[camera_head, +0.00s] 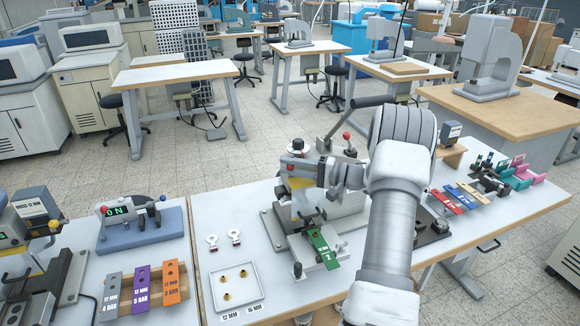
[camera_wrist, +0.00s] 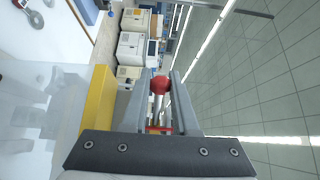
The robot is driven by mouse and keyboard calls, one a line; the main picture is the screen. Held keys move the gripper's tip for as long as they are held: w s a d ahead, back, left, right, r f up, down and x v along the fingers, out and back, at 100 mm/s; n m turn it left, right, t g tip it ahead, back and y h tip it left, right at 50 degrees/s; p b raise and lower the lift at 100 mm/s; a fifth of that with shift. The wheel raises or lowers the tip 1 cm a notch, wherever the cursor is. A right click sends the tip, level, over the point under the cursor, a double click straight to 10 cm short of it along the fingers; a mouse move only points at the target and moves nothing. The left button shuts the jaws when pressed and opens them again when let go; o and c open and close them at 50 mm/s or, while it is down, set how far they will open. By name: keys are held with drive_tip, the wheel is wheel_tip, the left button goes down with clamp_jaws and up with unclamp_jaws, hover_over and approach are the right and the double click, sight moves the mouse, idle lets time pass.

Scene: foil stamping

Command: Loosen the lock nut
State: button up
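My gripper (camera_head: 305,172) is at the upper part of the press, reaching in from the right. In the wrist view, my gripper (camera_wrist: 160,88) has its two grey fingers apart, with a red ball knob (camera_wrist: 160,85) on a metal stem in the gap. Contact with the knob is not clear. The yellow block (camera_wrist: 98,105) is close beside the left finger. I cannot make out a separate lock nut; my arm hides part of the press.
A green tag (camera_head: 322,248) lies at the press front. A white tray (camera_head: 238,288) holds small brass pieces. Coloured bar blocks (camera_head: 142,290) stand left, a blue-based ON lever unit (camera_head: 142,235) behind them. A long-handled lever (camera_head: 347,136) rises behind my gripper.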

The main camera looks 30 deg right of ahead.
drive_tip(key=o, duration=0.5)
drive_tip(key=shift+c, duration=0.2)
drive_tip(key=b+v, duration=0.1)
drive_tip(key=v, duration=1.6)
drive_tip(key=shift+d, duration=0.2)
drive_tip(key=shift+s, duration=0.15)
